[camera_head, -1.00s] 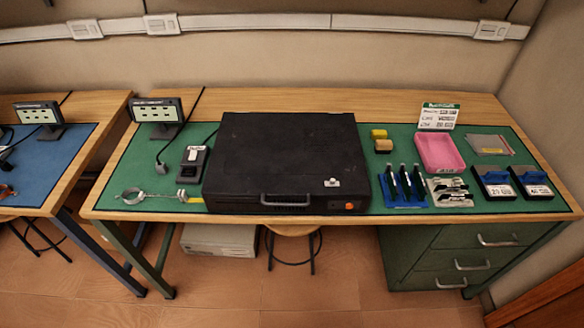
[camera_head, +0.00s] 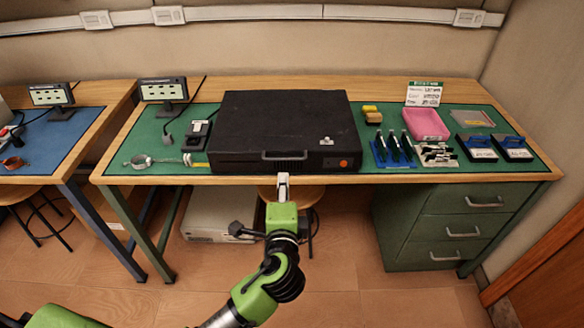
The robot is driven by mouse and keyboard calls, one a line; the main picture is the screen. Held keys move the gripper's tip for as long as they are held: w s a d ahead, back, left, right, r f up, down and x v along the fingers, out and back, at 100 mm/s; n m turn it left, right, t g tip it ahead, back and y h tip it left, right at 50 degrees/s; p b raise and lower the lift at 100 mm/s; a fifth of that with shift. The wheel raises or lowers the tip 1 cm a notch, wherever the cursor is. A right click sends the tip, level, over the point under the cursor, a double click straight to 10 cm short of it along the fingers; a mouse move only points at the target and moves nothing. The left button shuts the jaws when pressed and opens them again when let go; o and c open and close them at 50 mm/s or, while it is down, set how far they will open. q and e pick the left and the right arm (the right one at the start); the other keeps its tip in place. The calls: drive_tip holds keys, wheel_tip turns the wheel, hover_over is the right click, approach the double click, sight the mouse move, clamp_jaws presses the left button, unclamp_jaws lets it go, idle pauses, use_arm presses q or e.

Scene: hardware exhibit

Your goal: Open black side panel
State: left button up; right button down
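The black case (camera_head: 285,120) lies flat on the green mat, with its wide black panel facing up. A grey handle (camera_head: 285,155) is on its front face, with an orange button to the right of it. A small light latch or tag sits on top near the front right. My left gripper (camera_head: 283,178) is just in front of the table edge, below the handle in the picture, and appears apart from it. Its fingers look narrow from here, so I cannot tell whether they are open. My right gripper is not in view.
Right of the case are a blue tool rack (camera_head: 393,150), a pink tray (camera_head: 425,124) and blue-topped boxes (camera_head: 476,148). A wrist strap (camera_head: 138,162) and small display (camera_head: 163,90) are on the left. A stool and green drawers (camera_head: 440,228) are below.

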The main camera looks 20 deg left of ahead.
sight(284, 159)
use_arm(q)
drive_tip(key=p+x, duration=0.1)
drive_tip(key=x, duration=1.3)
drive_tip(key=shift+f, duration=0.1)
clamp_jaws()
